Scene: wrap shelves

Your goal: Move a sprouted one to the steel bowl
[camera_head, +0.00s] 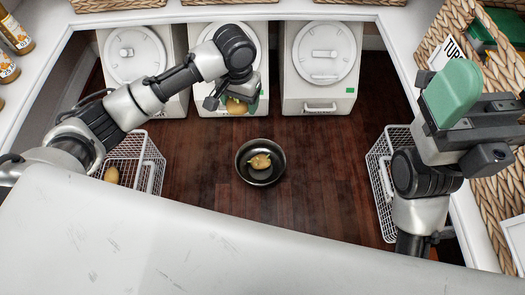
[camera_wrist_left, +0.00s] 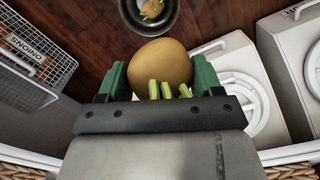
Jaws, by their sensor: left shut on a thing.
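My left gripper (camera_head: 232,97) is shut on a brown potato (camera_head: 237,107), held in front of the middle white bin, away from the bowl. In the left wrist view this potato (camera_wrist_left: 160,64) sits between the green fingers (camera_wrist_left: 160,80), with several pale green sprouts pointing toward the palm. The dark steel bowl (camera_head: 243,170) stands on the floor and holds another potato (camera_head: 260,161) with small bumps that look like sprouts. The bowl's rim (camera_wrist_left: 128,22) shows at the top of the wrist view. My right gripper (camera_head: 478,112) is raised at the right; its finger gap is hidden.
Three white lidded bins (camera_head: 319,70) line the back. A wire basket (camera_head: 150,158) at left has a potato (camera_head: 111,174) in it; another wire basket (camera_head: 376,165) is at right. The wrist view shows a basket labelled ONIONS (camera_wrist_left: 30,50). The wooden floor around the bowl is clear.

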